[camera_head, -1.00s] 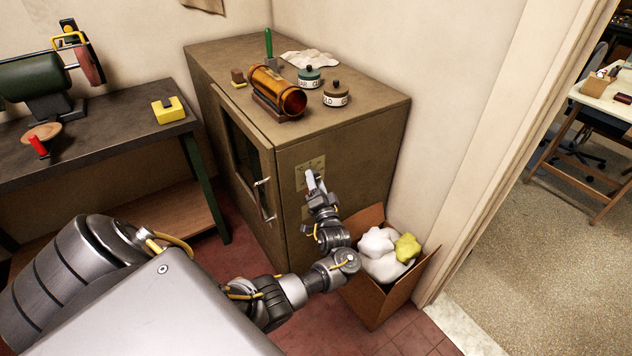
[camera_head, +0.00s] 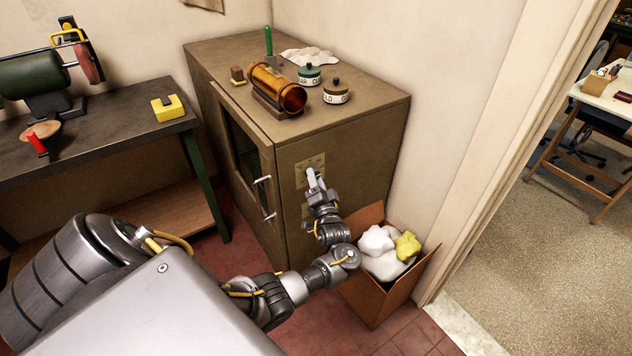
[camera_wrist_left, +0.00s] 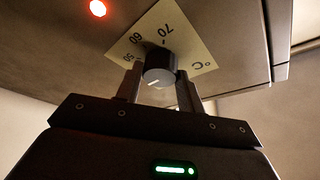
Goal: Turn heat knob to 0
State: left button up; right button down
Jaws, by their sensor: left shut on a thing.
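The heat knob (camera_wrist_left: 160,66) is a dark round knob with a white pointer line. It sits on a cream dial plate (camera_wrist_left: 194,54) marked 50, 60, 70 and °C, which look turned over in the left wrist view. The pointer line slants toward the lower left there; no 0 mark shows. My left gripper (camera_wrist_left: 157,86) is shut on the knob, one finger on each side. In the head view my left gripper (camera_head: 313,179) reaches the plate (camera_head: 309,164) on the cabinet front and hides the knob. My right gripper is not in view.
The brown cabinet (camera_head: 351,150) has a windowed door with a handle (camera_head: 264,180). A cardboard box (camera_head: 374,302) of white and yellow cloths stands close beside my left arm. An amber tube (camera_head: 277,88) and jars (camera_head: 336,93) sit on top. A red light (camera_wrist_left: 98,8) glows near the dial.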

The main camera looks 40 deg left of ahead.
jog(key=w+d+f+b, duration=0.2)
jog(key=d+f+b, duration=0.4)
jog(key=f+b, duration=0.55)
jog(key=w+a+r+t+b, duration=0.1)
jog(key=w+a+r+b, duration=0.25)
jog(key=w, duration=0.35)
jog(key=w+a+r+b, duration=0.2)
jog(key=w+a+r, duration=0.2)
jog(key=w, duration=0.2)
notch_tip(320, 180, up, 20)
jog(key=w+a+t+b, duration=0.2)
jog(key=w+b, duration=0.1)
jog(key=b, duration=0.5)
pick_arm(q)
jog(key=shift+w+d+f+n+g+y+b, duration=0.15)
jog(key=shift+n+g+y+b, duration=0.45)
jog(key=shift+n+g, duration=2.35)
jog(key=shift+w+a+r+n+g+y+b, duration=0.15)
jog(key=shift+n+g+y, duration=0.6)
jog(key=shift+n, duration=4.55)
jog(key=shift+w+d+f+n+g+y+b, duration=0.3)
jog(key=shift+n+g+y, duration=0.95)
jog(key=shift+n, duration=2.9)
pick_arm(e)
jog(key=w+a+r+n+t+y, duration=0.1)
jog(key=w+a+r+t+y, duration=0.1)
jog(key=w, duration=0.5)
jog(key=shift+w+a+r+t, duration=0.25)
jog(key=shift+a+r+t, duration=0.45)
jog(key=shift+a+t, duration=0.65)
